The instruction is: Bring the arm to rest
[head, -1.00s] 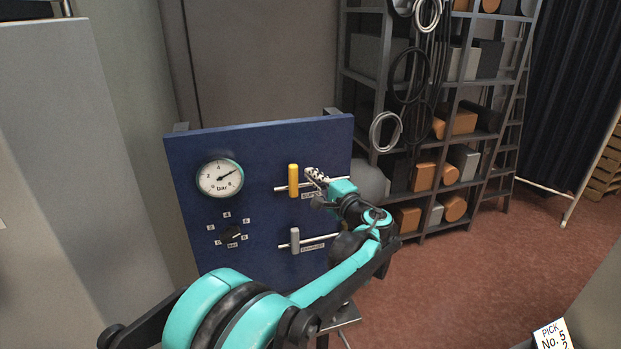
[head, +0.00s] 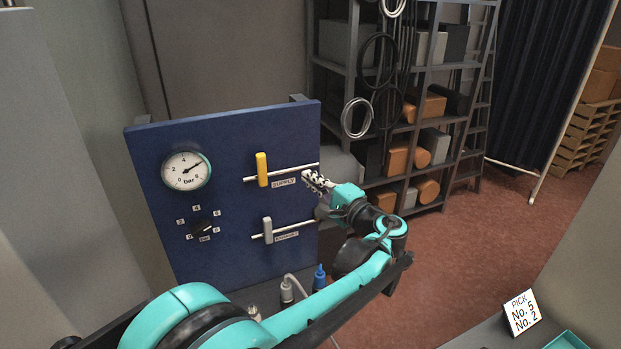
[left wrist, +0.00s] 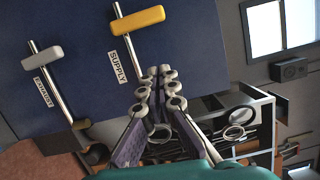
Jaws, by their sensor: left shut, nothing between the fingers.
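My left arm, teal and black, reaches in from the bottom left of the head view. Its gripper (head: 309,179) is shut and empty in front of the right edge of the blue panel (head: 225,130). It is right of the yellow supply handle (head: 262,169) and apart from it. In the left wrist view the two fingertips (left wrist: 161,72) are together, with the yellow handle (left wrist: 138,20) above and to the left. The grey exhaust handle (head: 267,230) sits lower on the panel; it also shows in the left wrist view (left wrist: 43,56). My right gripper is not seen.
The panel carries a pressure gauge (head: 186,171) and a black dial (head: 203,227). Bottles, one with a blue top (head: 320,276), stand below it. A loaded shelf rack (head: 420,120) is behind. A pick card (head: 522,312) stands at lower right. Red floor right of the arm is open.

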